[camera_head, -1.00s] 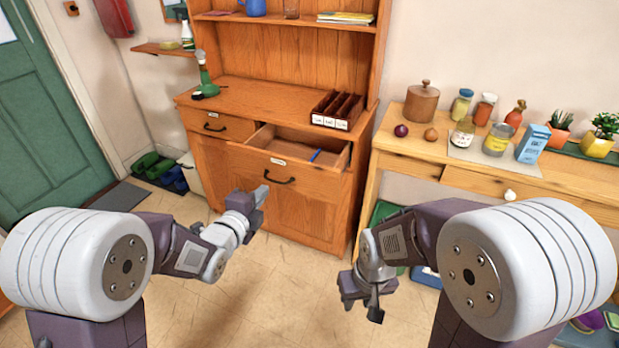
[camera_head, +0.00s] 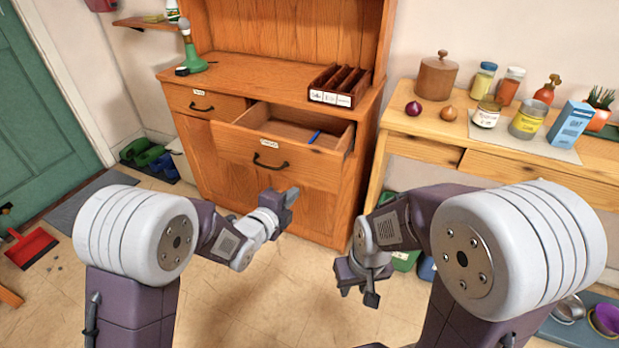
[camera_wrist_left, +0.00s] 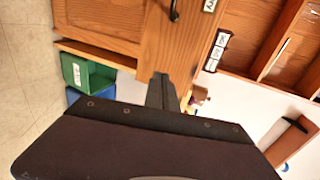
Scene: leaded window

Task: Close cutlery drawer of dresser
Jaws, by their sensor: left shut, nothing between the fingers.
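The wooden dresser (camera_head: 205,153) stands ahead in the head view. Its cutlery drawer (camera_head: 228,142) is pulled out, with a dark handle (camera_head: 270,164) and a small label on its front. A blue item (camera_head: 314,137) lies inside the open drawer. My left gripper (camera_head: 291,196) is shut and empty, in front of the dresser and below the drawer front, apart from the handle as far as I can see. In the left wrist view the gripper (camera_wrist_left: 162,84) points toward the wooden front.
A divided tray (camera_head: 338,86) and a green lamp-like item (camera_head: 191,55) stand on the dresser top. A side table (camera_head: 420,141) with jars and a blue carton (camera_head: 570,124) is at the right. Boots (camera_head: 150,160) sit at the left.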

